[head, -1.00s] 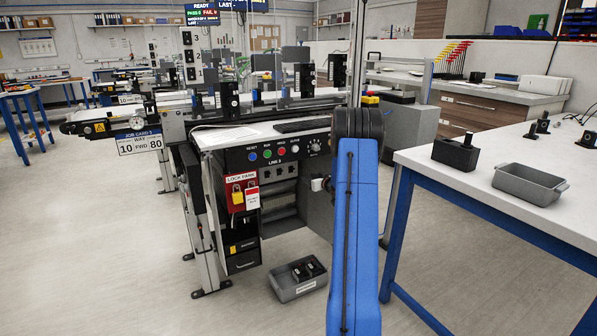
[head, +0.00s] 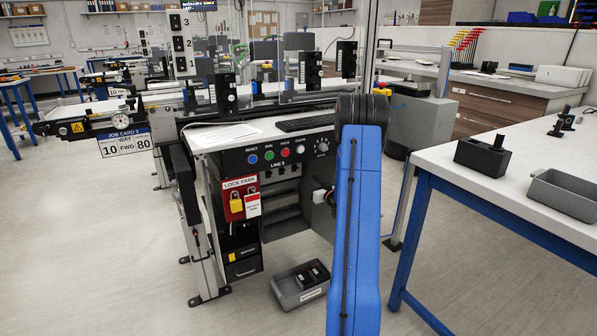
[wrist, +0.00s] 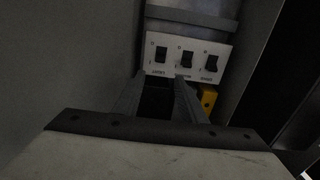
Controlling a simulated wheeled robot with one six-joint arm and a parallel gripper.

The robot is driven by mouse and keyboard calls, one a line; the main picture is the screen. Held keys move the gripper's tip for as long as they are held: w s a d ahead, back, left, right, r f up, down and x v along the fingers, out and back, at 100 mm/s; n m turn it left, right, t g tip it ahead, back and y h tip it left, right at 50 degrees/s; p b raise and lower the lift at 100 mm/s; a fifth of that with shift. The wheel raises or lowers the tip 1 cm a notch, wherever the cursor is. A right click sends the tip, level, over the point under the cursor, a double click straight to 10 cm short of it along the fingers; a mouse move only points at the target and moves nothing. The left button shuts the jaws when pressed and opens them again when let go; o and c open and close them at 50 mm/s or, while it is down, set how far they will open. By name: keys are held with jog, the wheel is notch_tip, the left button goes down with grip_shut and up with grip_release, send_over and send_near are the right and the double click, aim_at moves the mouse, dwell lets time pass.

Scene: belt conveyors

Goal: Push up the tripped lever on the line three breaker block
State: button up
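The breaker block (wrist: 172,72) shows in the wrist view as a pale panel with three dark levers side by side: left (wrist: 160,54), middle (wrist: 187,58) and right (wrist: 211,63). Small labels under them are too blurred to read. I cannot tell surely which lever is tripped. My gripper (wrist: 160,78) points at the block from below in the wrist view, its two fingers apart and nothing clearly between them. Its tips are near the block's lower edge, below the left and middle levers; contact cannot be told. In the head view my blue arm hides the gripper.
The line 3 desk (head: 225,138) has a button panel (head: 262,156) and a red lock park board (head: 240,198). A grey bin (head: 301,284) stands on the floor below. A white table (head: 480,180) stands right. A yellow part (wrist: 208,97) sits right of my fingers.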

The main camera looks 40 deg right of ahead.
aim_at(295, 168)
jog(key=x, duration=1.2)
jog(key=shift+w, duration=0.3)
jog(key=shift+r, duration=0.1)
grip_shut()
